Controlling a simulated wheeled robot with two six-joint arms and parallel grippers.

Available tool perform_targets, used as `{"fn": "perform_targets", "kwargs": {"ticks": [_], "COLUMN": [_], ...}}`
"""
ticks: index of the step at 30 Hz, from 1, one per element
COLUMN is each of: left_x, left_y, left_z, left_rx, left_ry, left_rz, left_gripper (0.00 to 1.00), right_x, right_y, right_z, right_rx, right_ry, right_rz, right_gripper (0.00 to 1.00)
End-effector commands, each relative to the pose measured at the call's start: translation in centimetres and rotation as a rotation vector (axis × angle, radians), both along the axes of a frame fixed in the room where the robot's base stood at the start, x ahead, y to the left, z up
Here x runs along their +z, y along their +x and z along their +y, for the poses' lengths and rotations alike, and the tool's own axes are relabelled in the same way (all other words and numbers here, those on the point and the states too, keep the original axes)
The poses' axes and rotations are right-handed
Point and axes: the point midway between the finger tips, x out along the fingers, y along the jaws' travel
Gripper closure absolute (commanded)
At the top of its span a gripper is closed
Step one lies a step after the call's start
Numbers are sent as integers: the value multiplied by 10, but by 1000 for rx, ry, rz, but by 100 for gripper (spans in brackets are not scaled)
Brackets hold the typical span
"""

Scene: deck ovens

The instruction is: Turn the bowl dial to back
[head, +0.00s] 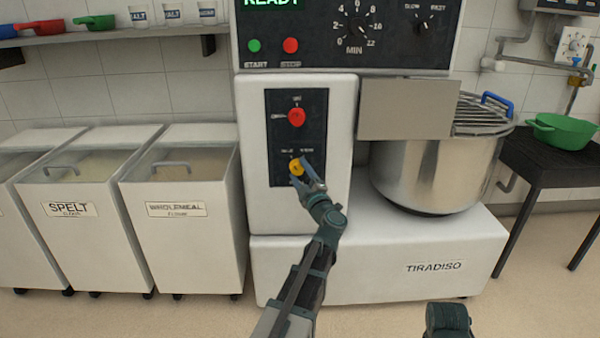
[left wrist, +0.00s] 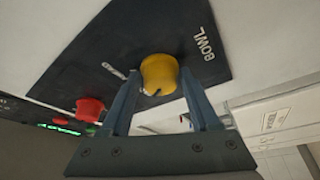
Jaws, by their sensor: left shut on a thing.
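The bowl dial (head: 295,167) is a yellow knob low on the dark panel of the mixer. It also shows in the left wrist view (left wrist: 159,73), with the word BOWL printed beside it and a small dark mark on its near edge. My left gripper (head: 304,169) reaches up to it from below right. In the left wrist view its two fingers (left wrist: 157,88) stand on either side of the knob, shut on it. The position labels around the dial are too small or hidden to read. My right gripper's fingers do not show.
A red knob (head: 297,117) sits above the dial on the same panel. The mixer's steel bowl (head: 425,175) with its wire guard (head: 481,113) stands to the right. White flour bins (head: 185,230) stand to the left. The floor in front is clear.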

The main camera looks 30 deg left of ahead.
Motion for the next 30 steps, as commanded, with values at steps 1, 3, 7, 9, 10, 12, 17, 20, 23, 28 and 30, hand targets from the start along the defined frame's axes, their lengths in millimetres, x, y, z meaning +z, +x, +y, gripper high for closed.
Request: {"fn": "perform_targets", "kwargs": {"ticks": [1, 3, 7, 9, 10, 12, 17, 20, 23, 28, 30], "left_x": [0, 0, 0, 0, 0, 0, 0, -1, -4, -11, -14], "left_y": [-1, -1, -1, -1, -1, -1, 0, -2, -9, -31, -42], "left_z": [1, 1, 1, 1, 1, 1, 0, -2, -10, -36, -49], "left_rx": [2, 2, 2, 2, 2, 2, 1, 0, -1, -2, -3], "left_ry": [-2, -2, -2, -2, -2, -2, -1, -1, -1, -1, -1], "left_rz": [-1, -1, -1, -1, -1, 0, -1, -1, 0, 0, -1], "left_gripper": [93, 93, 36, 23, 19, 19, 19, 19, 19, 19, 19], "right_x": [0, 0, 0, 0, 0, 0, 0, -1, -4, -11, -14], "right_y": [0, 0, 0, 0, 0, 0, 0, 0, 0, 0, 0], "right_z": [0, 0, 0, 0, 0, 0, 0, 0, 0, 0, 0], "right_rx": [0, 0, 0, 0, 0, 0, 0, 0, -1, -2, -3], "right_ry": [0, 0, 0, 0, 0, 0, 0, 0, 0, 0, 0], "right_rz": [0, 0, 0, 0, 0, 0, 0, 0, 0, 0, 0], "right_gripper": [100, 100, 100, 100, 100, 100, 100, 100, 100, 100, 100]}}
